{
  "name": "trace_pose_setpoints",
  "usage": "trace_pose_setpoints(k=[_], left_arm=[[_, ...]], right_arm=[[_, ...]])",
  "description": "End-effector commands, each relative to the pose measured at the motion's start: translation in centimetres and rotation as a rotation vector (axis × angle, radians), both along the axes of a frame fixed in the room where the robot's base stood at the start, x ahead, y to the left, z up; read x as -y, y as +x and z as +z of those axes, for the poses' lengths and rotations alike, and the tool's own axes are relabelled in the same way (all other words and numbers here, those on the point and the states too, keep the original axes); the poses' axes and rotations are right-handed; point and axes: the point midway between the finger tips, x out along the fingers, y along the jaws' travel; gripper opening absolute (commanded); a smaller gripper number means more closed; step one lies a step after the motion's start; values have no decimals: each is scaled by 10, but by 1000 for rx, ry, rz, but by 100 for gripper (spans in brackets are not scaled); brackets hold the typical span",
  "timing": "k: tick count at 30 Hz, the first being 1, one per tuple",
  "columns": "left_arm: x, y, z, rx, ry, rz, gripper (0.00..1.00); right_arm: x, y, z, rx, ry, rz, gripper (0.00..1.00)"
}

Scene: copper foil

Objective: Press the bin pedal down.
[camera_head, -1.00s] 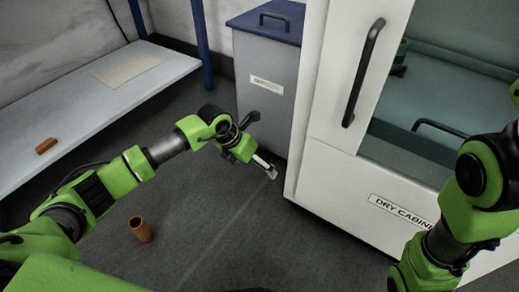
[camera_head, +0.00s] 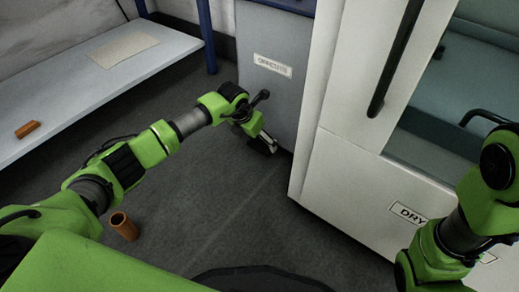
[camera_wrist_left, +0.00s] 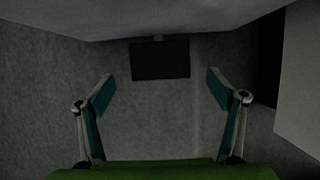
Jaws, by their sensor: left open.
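The grey offcuts bin (camera_head: 262,95) stands at the back, left of the white cabinet. In the left wrist view a dark rectangular pedal (camera_wrist_left: 160,59) sticks out from the foot of the bin's pale front (camera_wrist_left: 150,18), low over the floor. My left gripper (camera_head: 268,146) is low in front of the bin's lower right part. In the left wrist view the gripper (camera_wrist_left: 160,80) is open and empty, its fingers apart, with the pedal centred ahead between them. I cannot tell whether it touches the pedal. My right arm shows at the right; its gripper is out of view.
The white dry cabinet (camera_head: 345,165) stands close on the right of the bin. A bench (camera_head: 75,95) with a beige sheet (camera_head: 123,46) and a brown block (camera_head: 27,129) is at left. A brown cylinder (camera_head: 124,227) stands on the floor.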

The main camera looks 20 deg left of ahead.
Motion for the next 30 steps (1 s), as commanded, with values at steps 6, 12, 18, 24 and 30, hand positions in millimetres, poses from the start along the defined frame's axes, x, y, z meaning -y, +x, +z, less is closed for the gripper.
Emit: trace_pose_setpoints(k=[6, 12, 18, 24, 30], left_arm=[[4, 10, -29, 1, 0, 0, 86], [5, 14, -35, 0, 0, -1, 86], [5, 14, -34, 0, 0, -1, 86], [5, 14, -34, 0, 0, -1, 52], [7, 14, -35, 0, -1, -1, 30]], right_arm=[[0, 0, -26, 0, -1, 0, 40], [0, 0, -31, 1, -1, 0, 40], [0, 0, -30, 1, -1, 0, 40], [0, 0, -30, 1, -1, 0, 40], [0, 0, -30, 0, -1, 0, 40]])
